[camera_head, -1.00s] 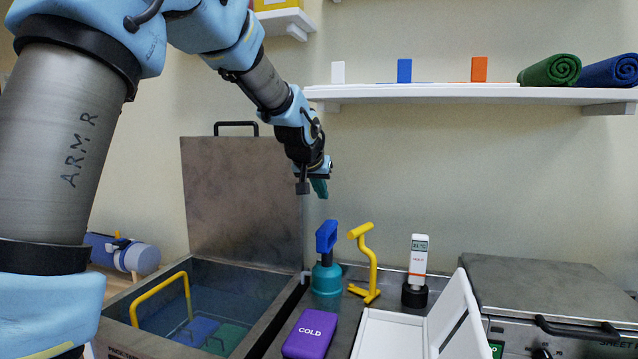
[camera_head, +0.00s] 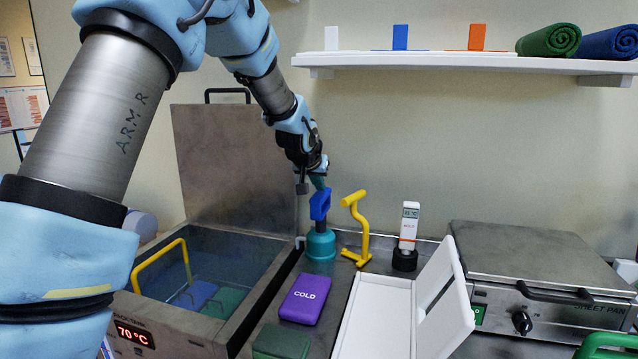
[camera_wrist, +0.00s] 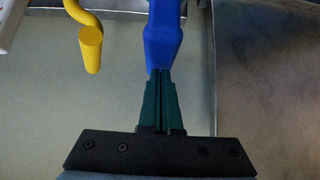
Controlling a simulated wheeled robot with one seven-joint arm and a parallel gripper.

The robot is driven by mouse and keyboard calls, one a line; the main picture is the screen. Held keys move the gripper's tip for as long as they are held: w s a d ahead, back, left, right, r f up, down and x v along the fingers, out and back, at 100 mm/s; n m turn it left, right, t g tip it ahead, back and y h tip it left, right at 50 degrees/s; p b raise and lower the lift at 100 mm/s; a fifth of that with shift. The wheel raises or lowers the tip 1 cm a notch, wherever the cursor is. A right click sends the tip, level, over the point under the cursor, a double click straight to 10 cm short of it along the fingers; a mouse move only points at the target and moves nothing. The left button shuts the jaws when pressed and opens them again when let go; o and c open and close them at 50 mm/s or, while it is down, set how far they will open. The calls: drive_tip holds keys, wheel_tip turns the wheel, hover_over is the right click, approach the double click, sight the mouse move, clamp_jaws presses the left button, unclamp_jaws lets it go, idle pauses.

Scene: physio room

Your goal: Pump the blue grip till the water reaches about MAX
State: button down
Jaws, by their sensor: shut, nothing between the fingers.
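The blue grip (camera_head: 320,204) tops a teal pump (camera_head: 320,245) that stands upright at the back of the counter, right of the metal water tank (camera_head: 240,305). My gripper (camera_head: 319,184) is shut and empty, just above the grip. In the wrist view, the closed green fingertips (camera_wrist: 160,75) are at the near end of the blue grip (camera_wrist: 163,35). I cannot tell whether they touch it. The tank's lid (camera_head: 235,160) is open. Bluish water (camera_head: 235,268) shows inside, with blue and green packs under it. No MAX mark can be read.
A yellow T-handled tool (camera_head: 361,228) and a white meter (camera_head: 409,228) stand close right of the pump. A purple COLD pack (camera_head: 304,299) and an open white case (camera_head: 372,318) lie in front. A shelf (camera_head: 450,66) runs above.

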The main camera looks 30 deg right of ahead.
sight(319, 204)
wheel_tip(319, 204, down, 6)
drive_tip(key=b, duration=0.5)
drive_tip(key=shift+r, duration=0.1)
wheel_tip(319, 204, up, 5)
drive_tip(key=p, duration=0.3)
drive_tip(key=shift+r, duration=0.2)
drive_tip(key=b+v, duration=0.3)
drive_tip(key=v, duration=0.6)
drive_tip(key=shift+s+a, duration=0.2)
drive_tip(key=shift+s, duration=0.05)
